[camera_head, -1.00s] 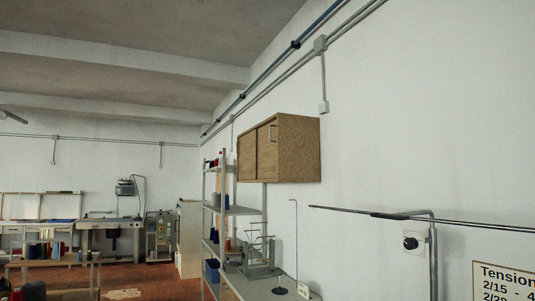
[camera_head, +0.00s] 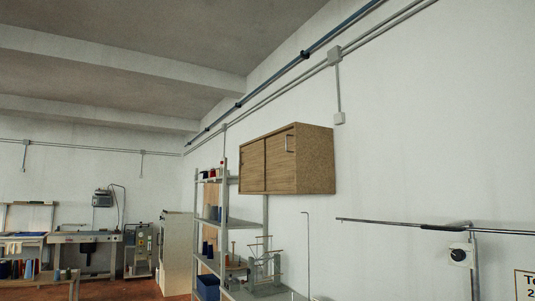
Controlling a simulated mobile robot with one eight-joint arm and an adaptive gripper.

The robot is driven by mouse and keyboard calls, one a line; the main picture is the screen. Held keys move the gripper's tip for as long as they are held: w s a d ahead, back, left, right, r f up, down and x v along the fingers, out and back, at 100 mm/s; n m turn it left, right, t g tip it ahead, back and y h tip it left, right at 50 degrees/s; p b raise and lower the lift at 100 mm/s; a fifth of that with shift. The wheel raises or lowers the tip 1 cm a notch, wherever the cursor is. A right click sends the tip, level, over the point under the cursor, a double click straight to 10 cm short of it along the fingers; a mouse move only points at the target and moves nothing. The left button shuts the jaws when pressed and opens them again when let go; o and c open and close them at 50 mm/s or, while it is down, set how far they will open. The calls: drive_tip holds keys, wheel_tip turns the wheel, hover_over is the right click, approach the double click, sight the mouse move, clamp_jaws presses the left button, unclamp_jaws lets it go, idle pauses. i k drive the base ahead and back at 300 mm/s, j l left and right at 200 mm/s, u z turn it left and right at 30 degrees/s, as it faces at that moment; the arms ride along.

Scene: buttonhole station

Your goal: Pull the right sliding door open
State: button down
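A brown wooden wall cabinet (camera_head: 314,160) hangs on the right-hand white wall, above a work table. Its front has two sliding doors, the left door (camera_head: 252,166) and the right door (camera_head: 279,164). My gripper is in neither picture.
A grey shelf rack (camera_head: 212,212) with thread cones stands left of the cabinet. Below are a metal winding device (camera_head: 268,268) and a thin upright rod (camera_head: 308,250). A horizontal metal bar (camera_head: 400,224) juts out at right. Floor (camera_head: 150,290) shows at lower left.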

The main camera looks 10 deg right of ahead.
sight(279, 166)
drive_tip(key=i+j, duration=0.2)
drive_tip(key=i, duration=0.25)
drive_tip(key=i+j, duration=0.2)
drive_tip(key=i, duration=0.25)
drive_tip(key=i+j, duration=0.2)
drive_tip(key=i, duration=0.3)
drive_tip(key=i+j, duration=0.2)
drive_tip(key=i, duration=0.25)
